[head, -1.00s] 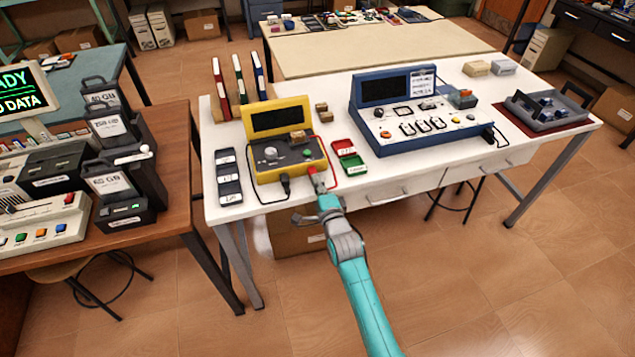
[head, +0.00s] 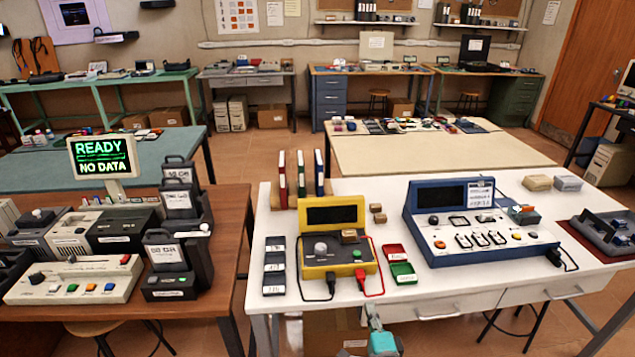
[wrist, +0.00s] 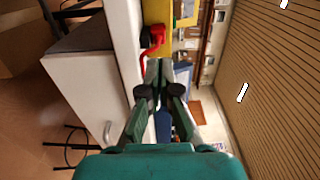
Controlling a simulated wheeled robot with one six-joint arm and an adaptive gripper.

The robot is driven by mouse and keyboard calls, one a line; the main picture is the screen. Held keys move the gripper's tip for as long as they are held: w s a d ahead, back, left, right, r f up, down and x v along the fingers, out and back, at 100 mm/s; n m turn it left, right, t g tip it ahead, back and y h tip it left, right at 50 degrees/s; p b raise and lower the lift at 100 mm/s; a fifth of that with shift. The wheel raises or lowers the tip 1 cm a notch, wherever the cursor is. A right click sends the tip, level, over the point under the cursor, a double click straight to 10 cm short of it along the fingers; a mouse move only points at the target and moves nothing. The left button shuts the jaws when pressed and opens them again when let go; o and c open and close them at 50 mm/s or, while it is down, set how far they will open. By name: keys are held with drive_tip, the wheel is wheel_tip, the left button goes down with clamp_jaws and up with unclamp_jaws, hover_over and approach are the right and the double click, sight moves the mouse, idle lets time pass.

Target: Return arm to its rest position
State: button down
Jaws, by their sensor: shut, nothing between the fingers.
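My gripper (wrist: 160,75) is shut and empty in the wrist view, its two dark fingers meeting at the tips. In the head view only a small teal part of my arm (head: 383,342) shows at the bottom edge, in front of the white table's (head: 450,290) near edge. The arm is apart from the yellow device (head: 312,272) on that table. A red plug (head: 361,275) with a red lead sits at the device's front edge. The red plug also shows in the wrist view (wrist: 152,37), beyond the fingers and to their left.
A blue console (head: 480,248) stands right of the red and green trays (head: 403,273). A grey tray (head: 610,232) is at the far right. A wooden table (head: 225,235) with a READY screen (head: 101,157) is on the left. Drawers (head: 440,308) sit under the white table's front.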

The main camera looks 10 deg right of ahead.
drive_tip(key=s+f+n+g, duration=0.15)
drive_tip(key=s+n, duration=0.25)
drive_tip(key=s, duration=0.9)
drive_tip(key=s+f+n, duration=0.3)
drive_tip(key=s+n, duration=0.1)
drive_tip(key=s, duration=1)
drive_tip(key=s+r+n+g, duration=0.1)
drive_tip(key=s+r+n, duration=0.4)
drive_tip(key=s, duration=0.5)
drive_tip(key=s+r+n, duration=0.5)
drive_tip(key=s, duration=0.6)
drive_tip(key=shift+g, duration=0.35)
drive_tip(key=shift+r, duration=0.1)
